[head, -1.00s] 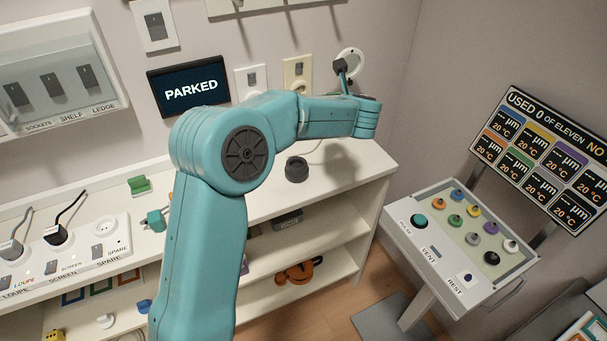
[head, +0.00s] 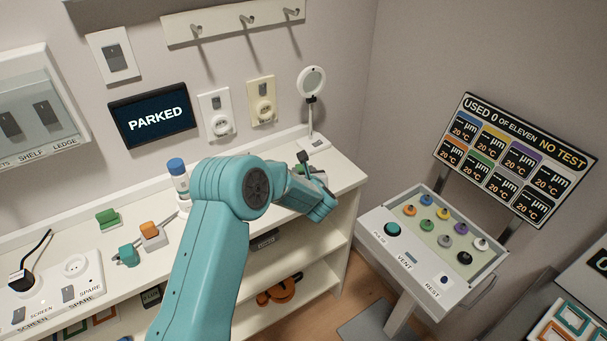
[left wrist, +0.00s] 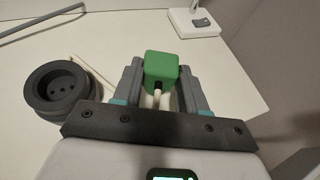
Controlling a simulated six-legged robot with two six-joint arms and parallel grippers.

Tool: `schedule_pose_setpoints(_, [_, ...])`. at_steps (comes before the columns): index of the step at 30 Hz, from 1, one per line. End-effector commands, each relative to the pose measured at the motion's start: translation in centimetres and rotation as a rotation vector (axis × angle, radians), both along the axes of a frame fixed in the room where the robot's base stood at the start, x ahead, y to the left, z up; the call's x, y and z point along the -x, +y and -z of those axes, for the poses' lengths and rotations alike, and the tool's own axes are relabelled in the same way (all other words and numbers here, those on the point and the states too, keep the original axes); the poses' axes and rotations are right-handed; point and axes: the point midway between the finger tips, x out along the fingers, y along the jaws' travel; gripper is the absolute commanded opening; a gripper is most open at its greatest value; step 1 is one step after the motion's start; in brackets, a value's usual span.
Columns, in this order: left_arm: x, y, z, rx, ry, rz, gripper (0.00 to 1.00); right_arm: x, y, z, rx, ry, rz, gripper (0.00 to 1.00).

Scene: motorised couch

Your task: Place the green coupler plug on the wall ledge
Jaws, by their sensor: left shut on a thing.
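My left gripper (head: 314,180) is over the right end of the white counter, largely hidden by its own arm in the head view. In the left wrist view, its fingers (left wrist: 161,88) are shut on the green coupler plug (left wrist: 161,67), a small green block with pale stems below it. A dark round socket (left wrist: 58,92) stands on the white surface left of the plug, apart from it. A low raised strip (head: 50,226) runs along the wall behind the counter; I cannot tell whether it is the wall ledge. My right gripper is not in view.
A round lamp (head: 311,83) stands at the counter's back right; its base (left wrist: 197,21) is beyond the plug. A blue-capped bottle (head: 178,175), a green block (head: 108,219) and an orange-topped block (head: 150,234) stand left of my arm. A button console (head: 435,245) is at right.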

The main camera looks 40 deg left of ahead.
Motion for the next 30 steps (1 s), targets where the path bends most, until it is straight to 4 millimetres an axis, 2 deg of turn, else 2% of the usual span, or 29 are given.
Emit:
schedule_pose_setpoints(3, [0.0, 0.0, 1.0, 0.0, 0.0, 0.0, 0.12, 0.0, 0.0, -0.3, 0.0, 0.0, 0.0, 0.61])
schedule_pose_setpoints(16, [0.0, 0.0, 1.6, 0.0, -0.001, 0.0, 0.12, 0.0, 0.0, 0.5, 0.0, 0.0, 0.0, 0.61])
schedule_pose_setpoints(17, [0.0, 0.0, 1.4, 0.001, -0.001, 0.0, 0.51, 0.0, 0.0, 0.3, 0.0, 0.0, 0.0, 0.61])
schedule_pose_setpoints(18, [0.0, 0.0, 1.4, 0.001, -0.001, 0.0, 0.64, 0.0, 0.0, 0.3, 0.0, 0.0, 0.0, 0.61])
schedule_pose_setpoints(19, [0.0, 0.0, 1.4, 0.001, -0.001, 0.0, 0.67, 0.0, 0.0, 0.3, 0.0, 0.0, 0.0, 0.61])
schedule_pose_setpoints(26, [0.0, 0.0, 1.4, 0.001, -0.001, 0.0, 0.67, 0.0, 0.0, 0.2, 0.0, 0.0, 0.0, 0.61])
schedule_pose_setpoints(30, [0.0, 0.1, 0.6, 0.0, 0.0, -0.001, 0.67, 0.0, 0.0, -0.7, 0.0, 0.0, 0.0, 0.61])
